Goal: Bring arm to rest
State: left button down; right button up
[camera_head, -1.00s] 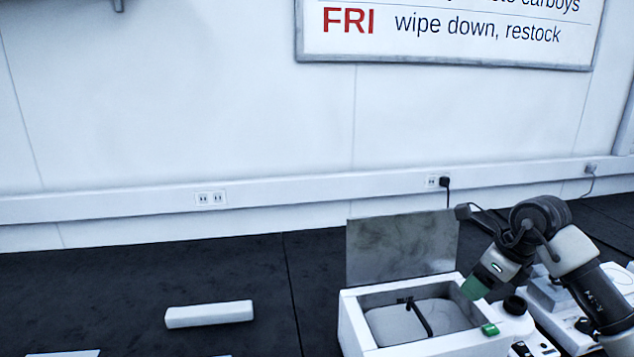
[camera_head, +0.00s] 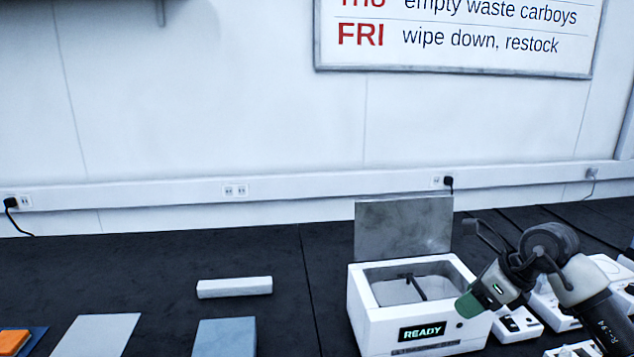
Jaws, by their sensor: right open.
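My right arm comes in from the lower right, and my right gripper (camera_head: 474,300) points down and left with its green-tipped end at the front right corner of the white instrument box (camera_head: 362,308). The gripper looks empty and its jaws are open; I cannot tell whether it touches the box. The box has its grey lid (camera_head: 403,226) raised, a dark strap across the pale contents inside, and a front display reading READY (camera_head: 422,331). My left gripper is not in view.
A white bar (camera_head: 234,287) lies on the dark bench (camera_head: 150,270). A blue block (camera_head: 225,337), a pale sheet (camera_head: 97,334) and an orange item (camera_head: 13,341) sit along the front left. White devices (camera_head: 517,325) stand right of the box. The bench's back left is clear.

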jog(key=s+a+r+m+t+y, duration=0.2)
jog(key=s+a+m+t+y, duration=0.1)
jog(key=a+y, duration=0.4)
jog(key=s+a+r+m+t+y, duration=0.1)
jog(key=s+a+m+t+y, duration=0.2)
jog(key=a+y, duration=0.45)
jog(key=s+d+f+m+t+h, duration=0.3)
jog(key=d+f+m+h, duration=0.3)
jog(key=m+h, duration=0.75)
jog(key=s+d+f+m+t+h, duration=0.3)
jog(key=f+m+h, duration=0.5)
jog(key=m, duration=1.1)
jog(key=s+a+f+m+g+y, duration=0.1)
jog(key=s+f+m+g, duration=0.1)
jog(key=s+f+g, duration=0.6)
jog(key=s+a+f+m+g+y, duration=0.15)
jog(key=s+f+g, duration=0.25)
jog(key=s, duration=0.8)
notch_tip(320, 180, down, 25)
jog(key=s+g+p, duration=0.2)
jog(key=s+d+f+g+p, duration=0.1)
jog(key=s+d+f+p, duration=0.1)
jog(key=s+f, duration=1.1)
jog(key=shift+s+d, duration=0.7)
jog(key=shift+s, duration=0.3)
